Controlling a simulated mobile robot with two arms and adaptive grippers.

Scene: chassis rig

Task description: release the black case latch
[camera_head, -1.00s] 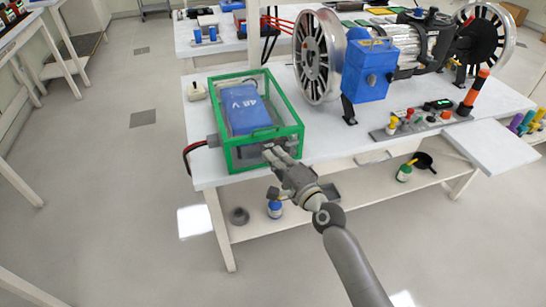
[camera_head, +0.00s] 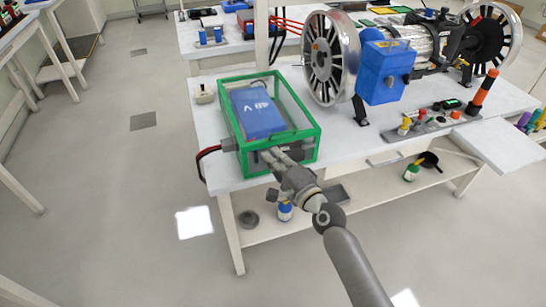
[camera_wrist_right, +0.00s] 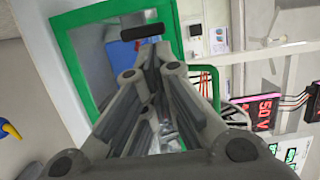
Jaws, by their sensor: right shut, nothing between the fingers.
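The case (camera_head: 318,140) is a green-framed box with clear walls at the table's front left corner. A blue 48 V block (camera_head: 257,112) sits inside it. My right gripper (camera_head: 268,156) is at the case's front face, shut and empty. In the wrist view, the shut fingers (camera_wrist_right: 154,62) point toward the green frame (camera_wrist_right: 75,60). A short black bar (camera_wrist_right: 143,31), which looks like the latch, lies just beyond the fingertips and appears apart from them. In the head view the gripper covers that part of the case front. My left gripper is out of view.
The white table (camera_head: 352,146) carries a spoked wheel (camera_head: 331,60), a blue box (camera_head: 385,75) and a small control panel (camera_head: 430,122) right of the case. Red and black cables (camera_head: 205,155) leave the case's left side. A lower shelf (camera_head: 385,192) holds bottles.

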